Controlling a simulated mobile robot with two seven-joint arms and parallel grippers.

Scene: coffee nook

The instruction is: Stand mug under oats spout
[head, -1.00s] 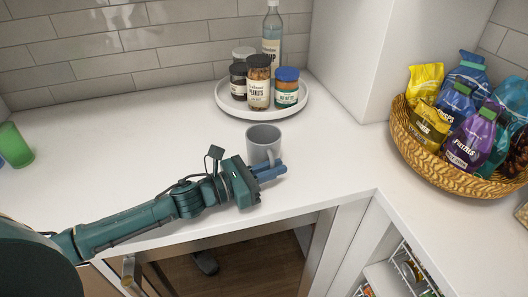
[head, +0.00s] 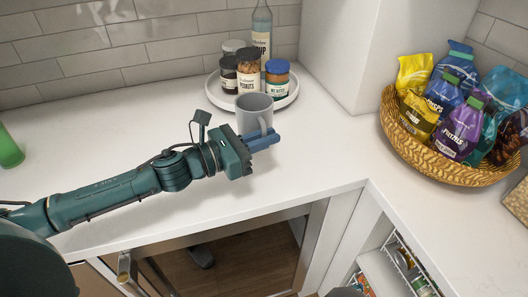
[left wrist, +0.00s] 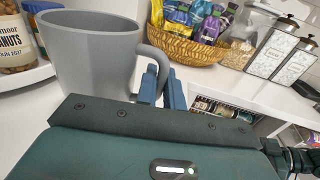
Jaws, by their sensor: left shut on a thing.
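The grey mug (head: 250,113) is upright at the front edge of the round tray in the head view. It also fills the upper left of the left wrist view (left wrist: 88,55). My left gripper (head: 263,140) is shut on the mug's handle with its blue fingers, which also show in the left wrist view (left wrist: 162,86). Whether the mug is clear of the counter is hard to tell. Two clear dispensers (left wrist: 270,50) with black tops and white labels stand at the right of the left wrist view; their labels are too small to read.
A white round tray (head: 218,100) with jars and a bottle is right behind the mug. A wicker basket (head: 420,155) of snack bags stands on the right counter. A green cup (head: 8,150) is at far left. White counter (head: 90,130) is clear left of the mug.

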